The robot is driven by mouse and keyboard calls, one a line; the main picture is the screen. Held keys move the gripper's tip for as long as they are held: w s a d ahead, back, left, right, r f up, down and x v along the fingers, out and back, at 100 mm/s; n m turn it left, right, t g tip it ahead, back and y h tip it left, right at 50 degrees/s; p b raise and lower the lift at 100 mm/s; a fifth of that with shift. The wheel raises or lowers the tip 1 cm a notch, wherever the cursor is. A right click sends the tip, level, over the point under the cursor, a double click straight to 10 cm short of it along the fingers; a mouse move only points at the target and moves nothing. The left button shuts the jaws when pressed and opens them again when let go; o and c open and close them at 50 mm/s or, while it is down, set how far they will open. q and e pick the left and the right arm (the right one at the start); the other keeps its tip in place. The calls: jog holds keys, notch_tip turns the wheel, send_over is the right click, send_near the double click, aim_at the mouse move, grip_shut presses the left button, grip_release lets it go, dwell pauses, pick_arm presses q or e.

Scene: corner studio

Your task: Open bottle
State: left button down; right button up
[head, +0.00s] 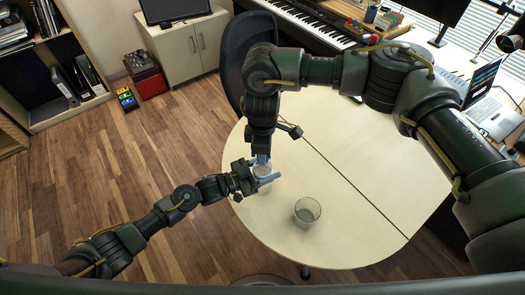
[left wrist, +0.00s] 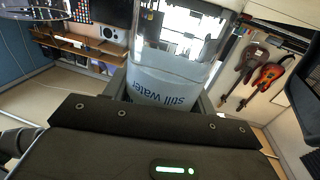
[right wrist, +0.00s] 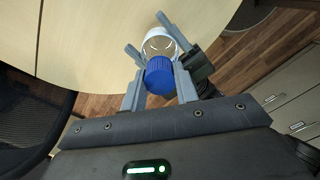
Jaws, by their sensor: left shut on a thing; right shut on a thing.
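The bottle is clear with a white label reading "still water"; its label (left wrist: 165,82) fills the middle of the left wrist view. My left gripper (head: 262,178) is shut on the bottle body, low over the table's left edge. The blue cap (right wrist: 160,76) shows in the right wrist view between the fingers of my right gripper (right wrist: 158,88), which comes down from above and is shut on it. The clear bottle shoulder (right wrist: 158,46) shows just beyond the cap. I cannot tell whether the cap is still seated on the neck.
An empty clear glass (head: 307,211) stands on the round pale table (head: 340,150), right of the grippers. A dark chair (head: 240,50) is at the table's far edge. A laptop (head: 490,115) lies on the desk at right. The table's middle is clear.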

jog(key=n, duration=0.7)
jog(key=shift+n, duration=0.3)
jog(key=n, duration=0.4)
jog(key=shift+n, duration=0.3)
jog(key=n, duration=1.7)
jog(key=shift+r, duration=0.1)
jog(key=n, duration=1.5)
